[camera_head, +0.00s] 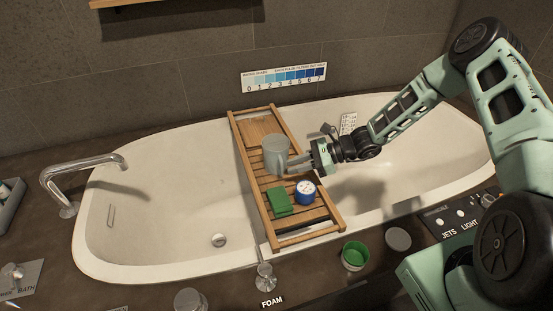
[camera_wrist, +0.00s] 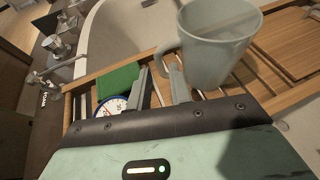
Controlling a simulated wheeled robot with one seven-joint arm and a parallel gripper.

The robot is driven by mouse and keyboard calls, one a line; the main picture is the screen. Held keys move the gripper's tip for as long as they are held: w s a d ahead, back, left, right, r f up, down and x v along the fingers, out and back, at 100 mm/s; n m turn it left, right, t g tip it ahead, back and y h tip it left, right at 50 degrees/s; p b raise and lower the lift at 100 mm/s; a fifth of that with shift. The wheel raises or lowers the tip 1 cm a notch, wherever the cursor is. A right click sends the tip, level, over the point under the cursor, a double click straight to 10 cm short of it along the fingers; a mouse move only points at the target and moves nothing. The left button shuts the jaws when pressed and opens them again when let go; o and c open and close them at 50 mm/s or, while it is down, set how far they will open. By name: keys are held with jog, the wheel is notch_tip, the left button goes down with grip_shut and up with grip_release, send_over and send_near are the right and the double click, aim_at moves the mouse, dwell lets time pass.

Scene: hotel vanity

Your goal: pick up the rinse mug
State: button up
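The rinse mug is a plain grey mug (camera_head: 276,155) over the middle of the wooden bath tray (camera_head: 246,160). In the wrist view the mug (camera_wrist: 218,48) is just beyond my fingers, towards the right, with its handle on the left side. My gripper (camera_head: 299,164) comes from the right, close beside the mug. Its two fingers (camera_wrist: 160,80) look apart, with the handle near the gap between them. I cannot tell whether they touch it. Whether the mug's base rests on the slats is unclear.
A green block or sponge (camera_head: 279,202) and a blue-rimmed round dial (camera_head: 305,192) lie on the tray's near half. The tray spans the white bathtub (camera_head: 180,190). A green-lined cup (camera_head: 355,255) and a grey disc (camera_head: 397,239) are on the near ledge. A tap (camera_head: 85,165) is at left.

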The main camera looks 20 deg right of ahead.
aim_at(282, 167)
jog(key=x, duration=0.4)
jog(key=shift+w+a, duration=0.15)
jog(key=shift+a, duration=0.2)
grip_shut()
